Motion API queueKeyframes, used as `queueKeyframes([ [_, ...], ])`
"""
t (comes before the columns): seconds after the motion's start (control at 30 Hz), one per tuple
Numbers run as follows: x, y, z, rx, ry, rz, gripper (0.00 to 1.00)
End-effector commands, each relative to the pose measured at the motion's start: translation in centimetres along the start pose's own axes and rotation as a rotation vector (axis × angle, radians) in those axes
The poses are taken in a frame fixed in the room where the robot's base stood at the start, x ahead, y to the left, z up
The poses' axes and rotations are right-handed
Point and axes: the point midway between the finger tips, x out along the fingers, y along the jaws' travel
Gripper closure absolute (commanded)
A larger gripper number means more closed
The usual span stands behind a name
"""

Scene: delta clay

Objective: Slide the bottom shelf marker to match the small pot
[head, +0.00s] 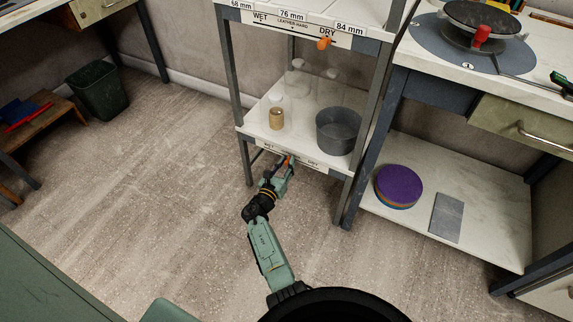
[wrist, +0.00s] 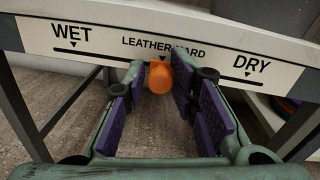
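The bottom shelf marker (wrist: 160,77) is an orange knob on the white label strip (wrist: 110,42). It stands around the middle of the WET to DRY line, under the LEATHER-HARD text. My gripper (wrist: 158,82) is open, with its purple-padded fingers on either side of the knob; whether a fingertip touches it I cannot tell. In the head view my gripper (head: 285,170) is at the front edge of the bottom shelf (head: 300,148). A small tan pot-like cylinder (head: 276,118) stands on that shelf, left of a larger grey vessel (head: 338,131).
Clear glass-like shapes (head: 297,80) stand behind the tan cylinder. The upper shelf strip has its own orange marker (head: 324,43) near DRY. Shelf legs (head: 237,100) flank the strip. Purple discs (head: 398,186) lie on a low board at the right.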

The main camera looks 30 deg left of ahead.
Motion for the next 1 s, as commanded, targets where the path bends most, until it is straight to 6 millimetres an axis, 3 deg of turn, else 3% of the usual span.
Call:
queueKeyframes([
  [0.13,0.2,-0.2,0.3,0.002,-0.004,-0.005,0.62],
  [0.53,0.0,-0.8,0.1,-0.001,-0.002,-0.003,0.62],
  [0.67,-0.1,-2.6,-0.1,0.000,0.000,-0.004,0.62],
  [1.0,-0.6,-9.3,-1.2,-0.002,0.001,-0.005,0.62],
])
